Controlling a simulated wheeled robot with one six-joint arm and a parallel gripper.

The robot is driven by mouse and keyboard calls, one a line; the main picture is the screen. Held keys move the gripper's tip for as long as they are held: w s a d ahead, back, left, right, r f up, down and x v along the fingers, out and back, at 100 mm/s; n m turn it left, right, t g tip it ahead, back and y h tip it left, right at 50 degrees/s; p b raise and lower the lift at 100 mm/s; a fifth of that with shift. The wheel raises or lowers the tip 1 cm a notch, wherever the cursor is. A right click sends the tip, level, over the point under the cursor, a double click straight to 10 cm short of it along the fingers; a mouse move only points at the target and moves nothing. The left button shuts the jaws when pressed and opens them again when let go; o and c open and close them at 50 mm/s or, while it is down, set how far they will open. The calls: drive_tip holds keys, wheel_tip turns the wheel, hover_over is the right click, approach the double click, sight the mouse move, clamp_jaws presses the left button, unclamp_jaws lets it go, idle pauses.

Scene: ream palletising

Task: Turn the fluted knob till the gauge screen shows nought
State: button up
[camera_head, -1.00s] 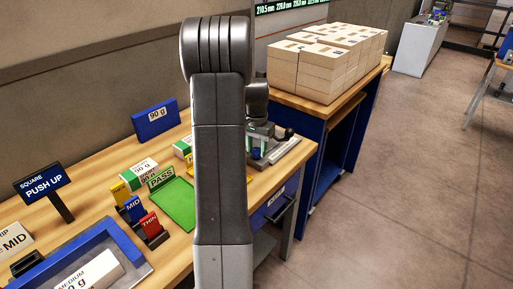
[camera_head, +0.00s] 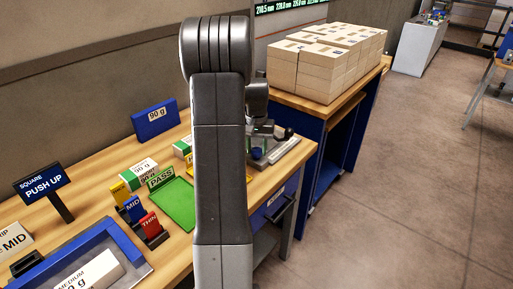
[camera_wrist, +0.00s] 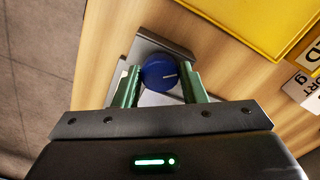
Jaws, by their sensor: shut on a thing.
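The fluted knob (camera_wrist: 158,76) is round and blue with a white pointer line, seen from above in the wrist view. The line points to the right in that picture. My gripper (camera_wrist: 160,84) has its green fingers on either side of the knob and is shut on it. In the head view the blue knob (camera_head: 257,153) shows low on the grey gauge fixture (camera_head: 283,150) at the table's right end. My arm hides part of the fixture and most of my gripper there. I cannot make out a gauge reading in either view.
A green PASS mat (camera_head: 176,204), a blue tray (camera_head: 133,262) and several label blocks lie left of my arm. A bench with stacked reams (camera_head: 325,62) stands behind. A lit readout (camera_head: 290,6) hangs above it.

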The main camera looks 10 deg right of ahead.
sight(257, 150)
drive_tip(key=o, duration=1)
wheel_tip(257, 150, up, 14)
drive_tip(key=shift+f+b, duration=0.1)
drive_tip(key=shift+b, duration=0.3)
wheel_tip(257, 150, down, 14)
drive_tip(key=shift+r+p, duration=0.1)
drive_tip(key=shift+p, duration=0.3)
